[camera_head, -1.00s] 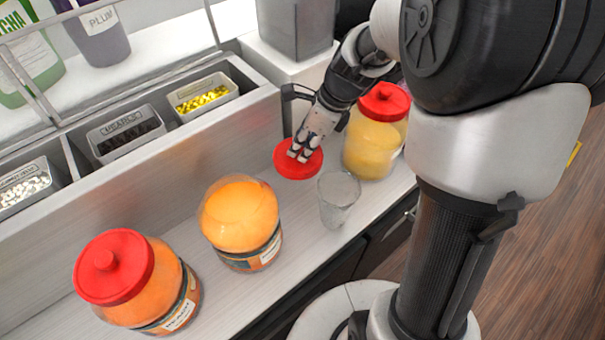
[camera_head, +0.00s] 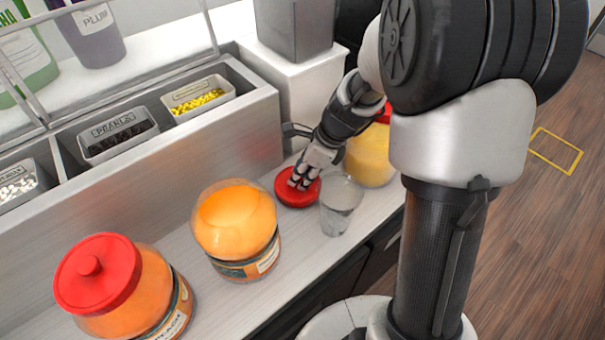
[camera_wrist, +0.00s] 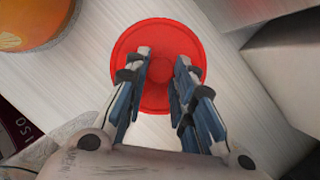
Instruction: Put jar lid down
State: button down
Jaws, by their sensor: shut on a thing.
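The red jar lid (camera_head: 297,196) is flat and low at the counter, between the open orange jar and the clear cup. I cannot tell whether it touches the counter. My gripper (camera_head: 301,181) is above the lid and shut on its knob. In the wrist view the lid (camera_wrist: 157,104) lies under my gripper (camera_wrist: 168,62), with the fingers on either side of the central knob. The open orange jar (camera_head: 236,222) stands to the left without a lid; part of it shows in the wrist view (camera_wrist: 32,20).
A clear cup (camera_head: 340,205) stands close to the lid's right. A yellow jar with a red lid (camera_head: 370,158) is behind it, partly hidden by my arm. Another orange jar with a red lid (camera_head: 120,290) stands front left. A topping bin wall (camera_head: 200,150) borders the counter.

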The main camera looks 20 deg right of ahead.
jog(key=shift+f, duration=0.2)
jog(key=c, duration=1.3)
grip_release()
jog(key=shift+c, duration=0.2)
jog(key=shift+d+r, duration=0.1)
jog(key=shift+r, duration=0.45)
jog(key=p+v, duration=0.4)
jog(key=v, duration=0.7)
jog(key=s+a+r+n+h, duration=0.1)
jog(key=s+r+n, duration=0.2)
jog(key=s+n, duration=0.4)
jog(key=s+a+r+n+t+h, duration=0.1)
jog(key=s+a+r+n, duration=0.1)
jog(key=s+n, duration=0.4)
jog(key=s+a+r+n+t+h, duration=0.1)
jog(key=s+r+n, duration=0.4)
jog(key=n, duration=0.6)
jog(key=shift+s+a+n+h, duration=0.35)
jog(key=shift+s+n+h, duration=0.05)
jog(key=shift+s, duration=0.9)
